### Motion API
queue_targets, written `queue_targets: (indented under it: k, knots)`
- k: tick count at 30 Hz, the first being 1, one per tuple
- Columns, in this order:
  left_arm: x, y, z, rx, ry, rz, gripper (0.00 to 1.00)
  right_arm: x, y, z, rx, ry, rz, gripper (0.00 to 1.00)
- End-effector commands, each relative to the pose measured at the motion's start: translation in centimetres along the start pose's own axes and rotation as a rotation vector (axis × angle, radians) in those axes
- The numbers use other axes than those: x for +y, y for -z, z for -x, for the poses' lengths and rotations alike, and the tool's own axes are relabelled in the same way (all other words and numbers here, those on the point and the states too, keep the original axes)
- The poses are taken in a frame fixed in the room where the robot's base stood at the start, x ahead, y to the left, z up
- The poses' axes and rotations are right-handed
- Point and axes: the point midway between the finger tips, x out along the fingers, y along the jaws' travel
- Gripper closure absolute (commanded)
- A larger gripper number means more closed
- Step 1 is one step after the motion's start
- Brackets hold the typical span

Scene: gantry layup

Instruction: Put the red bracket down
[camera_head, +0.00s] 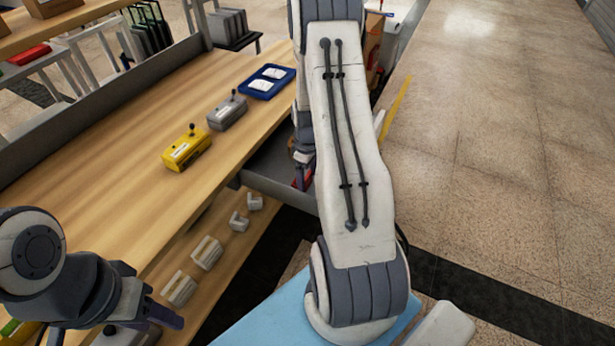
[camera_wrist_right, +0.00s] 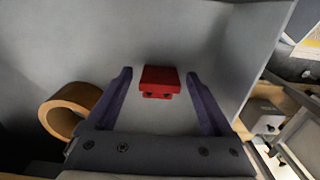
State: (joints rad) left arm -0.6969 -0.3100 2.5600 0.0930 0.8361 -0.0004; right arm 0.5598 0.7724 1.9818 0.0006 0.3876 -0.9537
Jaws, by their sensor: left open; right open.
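The red bracket (camera_wrist_right: 160,80) is a small blocky piece with dark holes in its near face. In the right wrist view it sits in a grey bin (camera_wrist_right: 215,50), seemingly on its floor. My right gripper (camera_wrist_right: 158,76) is open, with a purple finger on each side of the bracket and a gap to both. In the head view my right arm hides most of that gripper and the bin. My left gripper (camera_head: 168,318) is open and empty at the lower left, by the bench's near edge.
A brown ring (camera_wrist_right: 72,108) lies left of the right gripper in the bin. On the wooden bench (camera_head: 110,190) stand a yellow control box (camera_head: 187,149), a grey one (camera_head: 228,112) and a blue tray (camera_head: 247,90). Several pale handle-shaped parts (camera_head: 207,252) lie on the lower shelf.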

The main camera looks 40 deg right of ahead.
Motion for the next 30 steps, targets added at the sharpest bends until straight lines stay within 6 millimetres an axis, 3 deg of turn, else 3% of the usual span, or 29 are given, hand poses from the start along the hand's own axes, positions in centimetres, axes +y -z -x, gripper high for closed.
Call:
queue_targets:
  k: [5,18,30]
  knots:
    - [0.0,0.0,0.3,0.000,0.000,0.000,0.50,0.1,0.1,2.0,0.003,-0.004,0.000,0.14]
    - [0.1,0.0,0.8,0.000,0.000,0.000,0.50,0.1,0.1,10.7,0.002,-0.003,0.000,0.14]
    - [0.1,0.1,0.8,0.000,0.000,0.000,0.50,-0.5,0.4,12.5,0.001,-0.001,0.005,0.14]
